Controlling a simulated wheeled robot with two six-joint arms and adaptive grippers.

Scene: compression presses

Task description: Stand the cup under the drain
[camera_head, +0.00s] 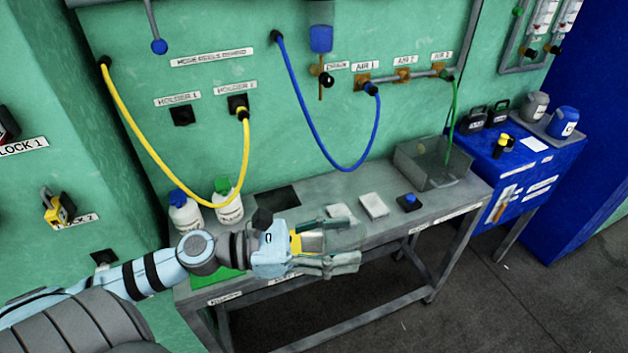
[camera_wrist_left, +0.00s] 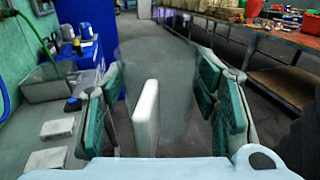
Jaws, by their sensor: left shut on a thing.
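My left gripper (camera_head: 345,262) is shut on a clear see-through cup (camera_head: 347,235), held above the front edge of the grey bench (camera_head: 330,190). In the left wrist view the cup (camera_wrist_left: 165,65) shows as a faint grey shape between the green finger pads. A pale upright bar (camera_wrist_left: 146,118) also shows there; I cannot tell what it is. The drain, with a black knob (camera_head: 326,80) and a thin brass tube (camera_head: 320,92), hangs on the green wall below a blue bowl (camera_head: 321,39). The cup is in front of and below it. My right gripper is out of view.
White bottles (camera_head: 184,212) stand at the bench's left. Pale blocks (camera_head: 374,205), a blue-topped button box (camera_head: 408,203) and a clear bin (camera_head: 430,165) are on the bench. A blue hose (camera_head: 320,145) loops down beside the drain. The bench directly below the drain looks clear.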

